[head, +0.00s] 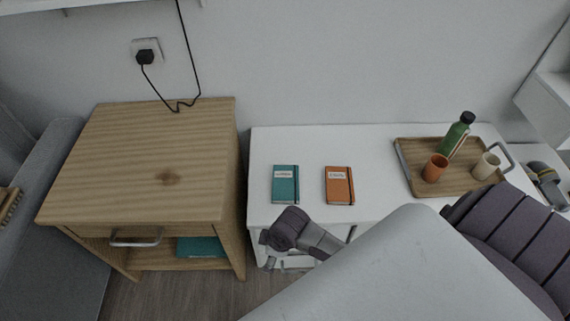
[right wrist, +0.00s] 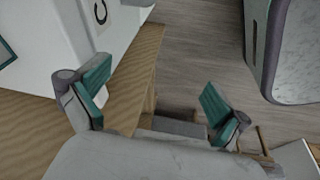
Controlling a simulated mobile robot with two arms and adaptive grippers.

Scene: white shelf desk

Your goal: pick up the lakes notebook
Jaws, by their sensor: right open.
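Two notebooks lie flat and apart on the white desk (head: 310,144) in the head view. One is a teal notebook (head: 285,190) with a pale label and dark elastic band. The other is an orange notebook (head: 339,190), also labelled and banded, to its right. The labels are too small to read, so I cannot tell which is the lakes one. My right gripper (right wrist: 155,98) is open and empty, its teal-padded fingers wide apart. In the head view my right arm reaches the desk's front edge, below the notebooks. My left gripper is out of view.
A wooden cabinet (head: 165,150) stands left of the desk, taller, with a teal book (head: 200,247) on its lower shelf. A wooden tray (head: 404,158) at right holds a green bottle (head: 455,138), an orange cup (head: 434,169) and a beige mug (head: 485,167).

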